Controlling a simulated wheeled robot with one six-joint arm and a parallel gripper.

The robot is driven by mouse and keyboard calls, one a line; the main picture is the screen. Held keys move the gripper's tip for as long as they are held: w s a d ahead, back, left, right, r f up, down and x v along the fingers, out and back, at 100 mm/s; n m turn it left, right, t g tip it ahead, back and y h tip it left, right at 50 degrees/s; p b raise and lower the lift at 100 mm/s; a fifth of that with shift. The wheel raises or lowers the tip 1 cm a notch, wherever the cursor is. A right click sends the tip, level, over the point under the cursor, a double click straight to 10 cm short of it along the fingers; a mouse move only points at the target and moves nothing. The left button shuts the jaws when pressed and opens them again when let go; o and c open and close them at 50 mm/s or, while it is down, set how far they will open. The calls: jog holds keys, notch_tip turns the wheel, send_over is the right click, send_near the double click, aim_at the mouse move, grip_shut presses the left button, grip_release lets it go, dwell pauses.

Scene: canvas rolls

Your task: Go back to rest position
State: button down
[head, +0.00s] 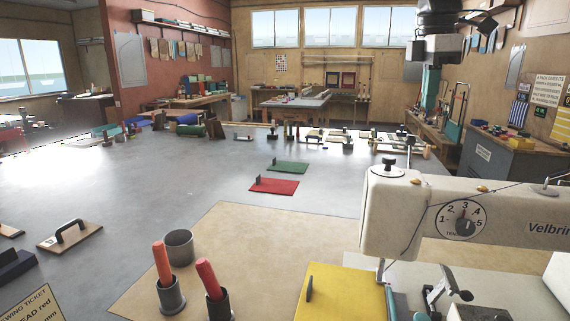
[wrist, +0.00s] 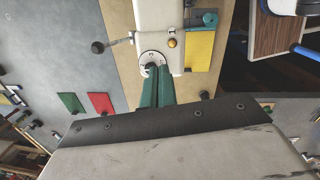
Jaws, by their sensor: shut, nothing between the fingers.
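My gripper (head: 430,104) hangs at the upper right of the head view, above the sewing machine (head: 480,210). In the wrist view its teal fingers (wrist: 154,70) are together with nothing between them, and they overlap the white machine body in the picture. Two red rolls (head: 162,264) (head: 208,280) stand tilted in dark cups at the front of the head view. An empty grey cup (head: 180,248) stands behind them.
A yellow plate (head: 340,293) lies by the machine. A red board (head: 274,186) and a green board (head: 288,166) lie farther back on the grey table. A wooden block with a black handle (head: 70,237) is at left. The table's middle left is clear.

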jog(key=s+a+f+m+y, duration=0.1)
jog(key=s+f+m, duration=1.5)
jog(key=s+f, duration=0.9)
jog(key=s, duration=0.4)
jog(key=shift+s+f+m+t, duration=0.15)
jog(key=shift+m+t, duration=0.15)
jog(key=shift+m, duration=0.1)
